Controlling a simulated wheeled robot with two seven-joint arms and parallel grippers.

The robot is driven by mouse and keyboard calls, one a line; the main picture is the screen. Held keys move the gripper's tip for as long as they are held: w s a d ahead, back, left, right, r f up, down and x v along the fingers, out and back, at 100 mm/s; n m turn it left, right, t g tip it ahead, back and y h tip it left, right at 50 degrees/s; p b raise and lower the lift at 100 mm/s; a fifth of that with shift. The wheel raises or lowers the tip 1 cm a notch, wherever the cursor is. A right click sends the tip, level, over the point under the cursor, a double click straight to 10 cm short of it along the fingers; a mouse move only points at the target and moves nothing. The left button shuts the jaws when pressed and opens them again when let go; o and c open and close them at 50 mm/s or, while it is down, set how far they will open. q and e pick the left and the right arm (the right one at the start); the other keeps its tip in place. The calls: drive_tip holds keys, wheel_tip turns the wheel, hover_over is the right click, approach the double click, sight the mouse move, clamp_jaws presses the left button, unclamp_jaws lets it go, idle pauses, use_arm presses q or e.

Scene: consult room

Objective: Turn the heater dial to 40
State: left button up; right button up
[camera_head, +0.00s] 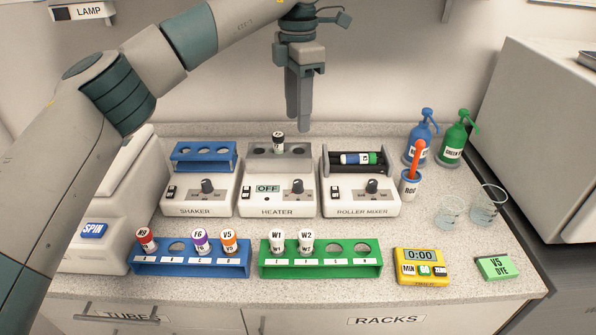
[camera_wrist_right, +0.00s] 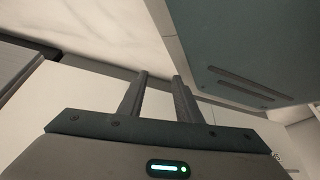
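The heater (camera_head: 277,207) is a white box in the middle of the counter, between the shaker and the roller mixer. Its dark dial (camera_head: 297,187) is on the right of its front; the pointer's setting is too small to read. Its green display (camera_head: 267,188) reads OFF, and a black rocker switch (camera_head: 248,192) is at the left. A dark-capped tube (camera_head: 278,142) stands in its grey block. My left gripper (camera_head: 298,122) points down above and behind the heater, touching nothing; its fingers overlap in this view. My right gripper (camera_wrist_right: 160,75) has its fingers apart and empty in the right wrist view.
The shaker (camera_head: 196,208) and roller mixer (camera_head: 362,207) flank the heater. A blue rack (camera_head: 190,266) and a green rack (camera_head: 330,268) with tubes stand in front. A yellow timer (camera_head: 421,268), beakers and pump bottles are at the right.

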use_arm(q)
drive_tip(key=p, duration=0.4)
hover_over(298, 182)
wheel_tip(298, 182, down, 14)
drive_tip(key=shift+r, duration=0.1)
wheel_tip(298, 182, down, 2)
drive_tip(key=shift+f+p, duration=0.1)
drive_tip(key=shift+p, duration=0.25)
drive_tip(key=shift+f, duration=0.7)
use_arm(e)
drive_tip(key=s+d+g+h, duration=0.1)
drive_tip(key=s+d+g, duration=0.2)
drive_tip(key=s, duration=1.1)
drive_tip(key=d, duration=0.2)
drive_tip(key=shift+d+g, duration=0.3)
drive_tip(key=shift+g, duration=0.1)
use_arm(q)
clamp_jaws()
use_arm(e)
drive_tip(key=shift+f, duration=0.1)
